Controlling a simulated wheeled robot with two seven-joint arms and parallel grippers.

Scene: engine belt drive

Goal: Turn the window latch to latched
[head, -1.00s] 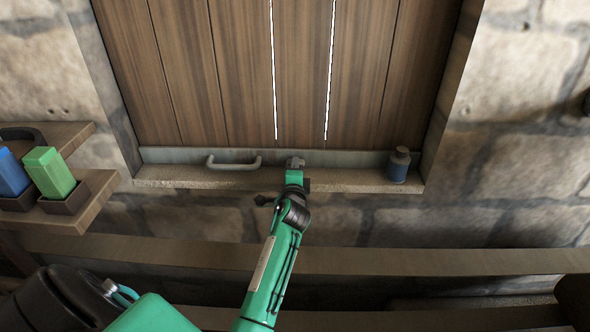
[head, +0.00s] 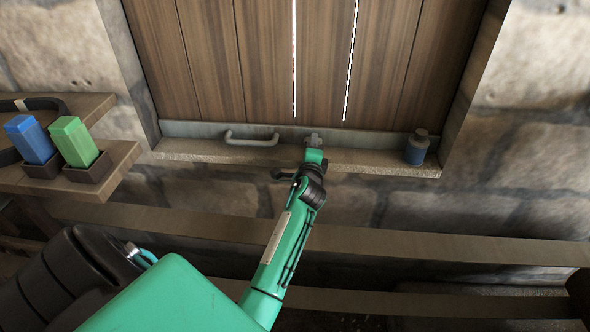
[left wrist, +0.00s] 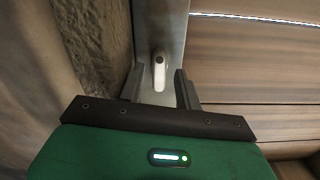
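A grey metal strip (head: 200,130) runs along the foot of the wooden window shutter (head: 260,60), with a bow-shaped metal handle (head: 251,138) on it. My left gripper (head: 313,140) is at the strip, right of this handle. In the left wrist view its two grey fingers (left wrist: 157,85) are apart, and a small pale metal piece (left wrist: 159,66) with a dark slot shows between and just beyond them. I cannot tell whether this piece is the handle or the latch, or whether a finger touches it. No other latch shows clearly. My right gripper is out of view.
A dark blue bottle (head: 417,148) stands at the right end of the stone sill (head: 370,162). At the left, a wooden shelf (head: 125,160) bears a blue block (head: 30,139) and a green block (head: 73,143) in holders. A wooden beam (head: 420,243) runs below the sill.

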